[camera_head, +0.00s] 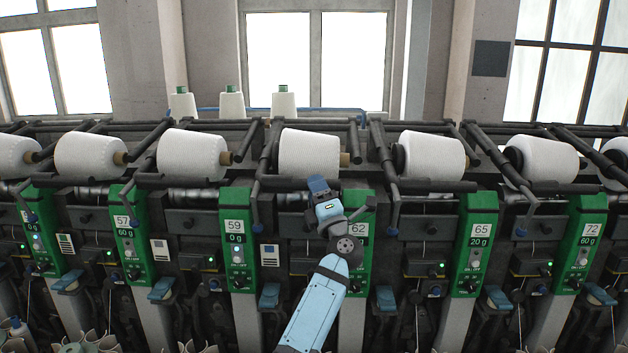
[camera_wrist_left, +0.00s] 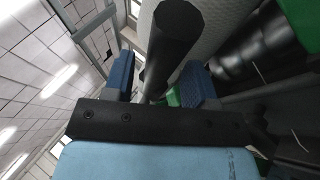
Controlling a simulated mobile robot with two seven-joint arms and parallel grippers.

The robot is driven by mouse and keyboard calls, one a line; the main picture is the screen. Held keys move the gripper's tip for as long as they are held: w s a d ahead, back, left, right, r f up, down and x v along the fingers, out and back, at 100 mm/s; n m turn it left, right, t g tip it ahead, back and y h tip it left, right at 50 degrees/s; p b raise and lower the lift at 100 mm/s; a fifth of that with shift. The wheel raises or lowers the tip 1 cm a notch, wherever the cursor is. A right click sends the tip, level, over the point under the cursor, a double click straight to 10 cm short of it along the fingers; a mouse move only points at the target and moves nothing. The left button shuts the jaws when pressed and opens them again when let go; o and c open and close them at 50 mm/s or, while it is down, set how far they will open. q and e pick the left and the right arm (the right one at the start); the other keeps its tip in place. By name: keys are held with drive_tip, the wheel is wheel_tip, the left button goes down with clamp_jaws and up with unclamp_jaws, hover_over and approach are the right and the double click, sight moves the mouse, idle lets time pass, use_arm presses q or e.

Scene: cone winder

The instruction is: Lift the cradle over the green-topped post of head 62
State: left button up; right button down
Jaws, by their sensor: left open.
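The green post of head 62 (camera_head: 356,260) stands right of centre, its number plate partly behind my left gripper (camera_head: 318,186). A white yarn cone (camera_head: 309,153) sits in the dark cradle above and left of that post. My left gripper is raised in front of the cradle, just below the cone. In the left wrist view my open blue fingers (camera_wrist_left: 160,80) stand on either side of a dark round bar (camera_wrist_left: 172,40), which looks like the cradle's handle. I cannot tell whether they touch it. A bit of green (camera_wrist_left: 173,98) shows beyond the fingers. My right gripper is not in view.
Neighbouring heads 59 (camera_head: 237,255) and 65 (camera_head: 474,250) stand close on both sides, with their own cones and dark arms. Several spare cones (camera_head: 232,105) stand on top at the back. Free room is in front of the machine.

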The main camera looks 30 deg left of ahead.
use_arm(q)
drive_tip(key=shift+x, duration=1.05)
clamp_jaws()
